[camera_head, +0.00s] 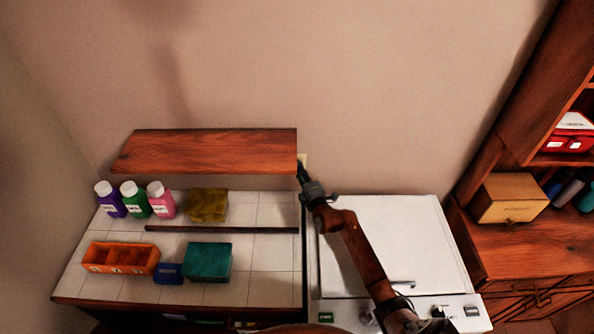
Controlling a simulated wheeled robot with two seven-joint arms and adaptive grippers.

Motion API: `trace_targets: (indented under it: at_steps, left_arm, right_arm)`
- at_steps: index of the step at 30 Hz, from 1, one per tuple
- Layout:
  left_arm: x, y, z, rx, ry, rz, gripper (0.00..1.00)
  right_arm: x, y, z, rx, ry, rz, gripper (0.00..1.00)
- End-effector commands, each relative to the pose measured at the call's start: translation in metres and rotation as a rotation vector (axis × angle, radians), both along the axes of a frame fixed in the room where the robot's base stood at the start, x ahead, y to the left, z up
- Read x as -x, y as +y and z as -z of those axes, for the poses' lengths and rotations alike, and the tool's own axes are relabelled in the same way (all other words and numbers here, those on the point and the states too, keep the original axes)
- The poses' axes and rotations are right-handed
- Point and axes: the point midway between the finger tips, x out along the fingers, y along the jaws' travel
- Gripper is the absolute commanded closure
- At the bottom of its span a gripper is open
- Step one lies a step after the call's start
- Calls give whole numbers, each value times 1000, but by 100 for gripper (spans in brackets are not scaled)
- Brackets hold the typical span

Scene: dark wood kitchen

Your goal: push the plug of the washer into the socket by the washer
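The white washer (405,240) stands right of the tiled counter, with its control strip at the front. A small pale socket plate (304,158) is on the wall behind the washer's back left corner, just beside the end of the wooden shelf. My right arm comes in from the lower right and reaches over the washer. My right gripper (302,172) is right at the socket and covers part of it. I cannot make out the plug or whether the fingers are shut on it. My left gripper is not in view.
A wooden shelf (210,152) juts out over the tiled counter (262,290). Purple, green and pink bottles, a yellowish sponge-like block (208,205), an orange tray (120,246) and a teal box (208,263) stand there. A wooden cabinet (535,235) is at the right.

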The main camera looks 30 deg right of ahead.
Motion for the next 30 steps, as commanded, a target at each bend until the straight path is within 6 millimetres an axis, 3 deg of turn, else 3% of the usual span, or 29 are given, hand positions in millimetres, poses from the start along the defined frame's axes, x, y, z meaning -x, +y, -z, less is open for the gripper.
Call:
trace_targets:
  at_steps: [17, 18, 26, 30]
  left_arm:
    - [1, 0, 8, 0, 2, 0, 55]
    - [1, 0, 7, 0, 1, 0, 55]
    - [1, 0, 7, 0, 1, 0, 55]
    - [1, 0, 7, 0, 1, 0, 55]
  right_arm:
    - [-9, -4, 0, 0, 0, 0, 99]
    - [-8, -4, 0, 1, 0, 0, 75]
    - [-8, -4, 0, 0, 0, 0, 57]
    - [-8, -4, 0, 0, 0, 0, 57]
